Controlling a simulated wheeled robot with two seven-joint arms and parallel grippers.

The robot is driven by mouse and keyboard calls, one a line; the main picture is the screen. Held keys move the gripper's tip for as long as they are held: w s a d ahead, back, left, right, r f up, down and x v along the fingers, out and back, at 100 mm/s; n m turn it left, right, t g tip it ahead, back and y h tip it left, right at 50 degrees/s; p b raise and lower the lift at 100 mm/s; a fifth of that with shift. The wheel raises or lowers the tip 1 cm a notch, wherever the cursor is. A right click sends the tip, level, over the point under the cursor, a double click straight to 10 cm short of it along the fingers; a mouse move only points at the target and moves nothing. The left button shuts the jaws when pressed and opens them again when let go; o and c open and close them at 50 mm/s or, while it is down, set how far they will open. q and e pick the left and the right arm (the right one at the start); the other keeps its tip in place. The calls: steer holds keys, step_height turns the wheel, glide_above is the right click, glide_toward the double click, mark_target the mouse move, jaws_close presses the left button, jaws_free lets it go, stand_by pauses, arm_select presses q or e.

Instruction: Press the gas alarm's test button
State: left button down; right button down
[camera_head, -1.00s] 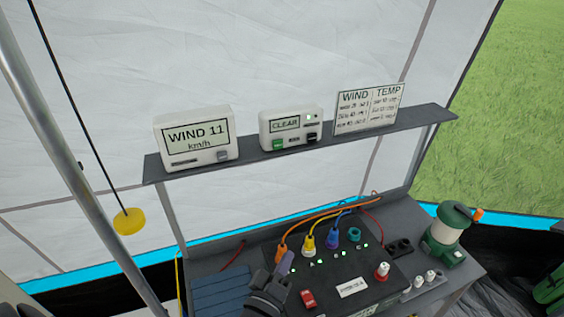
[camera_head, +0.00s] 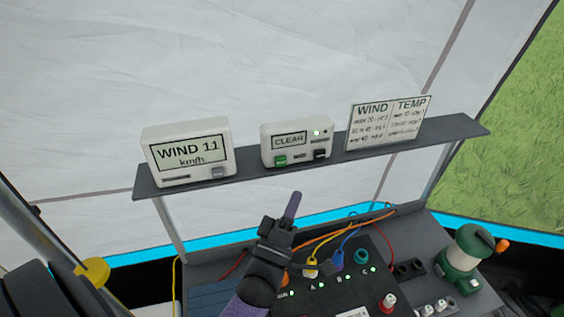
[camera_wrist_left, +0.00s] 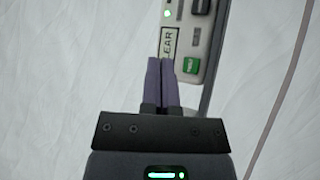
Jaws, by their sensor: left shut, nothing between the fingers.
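The gas alarm (camera_head: 296,142) is a white box on the grey shelf, with a display reading CLEAR. A green button (camera_head: 281,160) and a black button (camera_head: 320,154) are on its lower front, and a green light glows at its upper right. My left gripper (camera_head: 296,195) is shut and empty, below the shelf and the alarm, with its purple fingers pointing up. In the left wrist view the closed fingers (camera_wrist_left: 161,62) overlap the edge of the CLEAR display, and the green button (camera_wrist_left: 191,66) is just right of their tips. My right gripper is not in view.
A white WIND 11 km/h display (camera_head: 188,153) stands left of the alarm on the shelf (camera_head: 250,172). A WIND/TEMP board (camera_head: 388,122) stands right of it.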

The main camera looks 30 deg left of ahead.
mark_target(281, 161)
arm_select(q)
steer(key=w+a+b, duration=0.2)
steer(key=w+a, duration=0.3)
steer(key=a, duration=0.1)
steer(key=shift+b, duration=0.4)
stand_by(0.9)
stand_by(0.7)
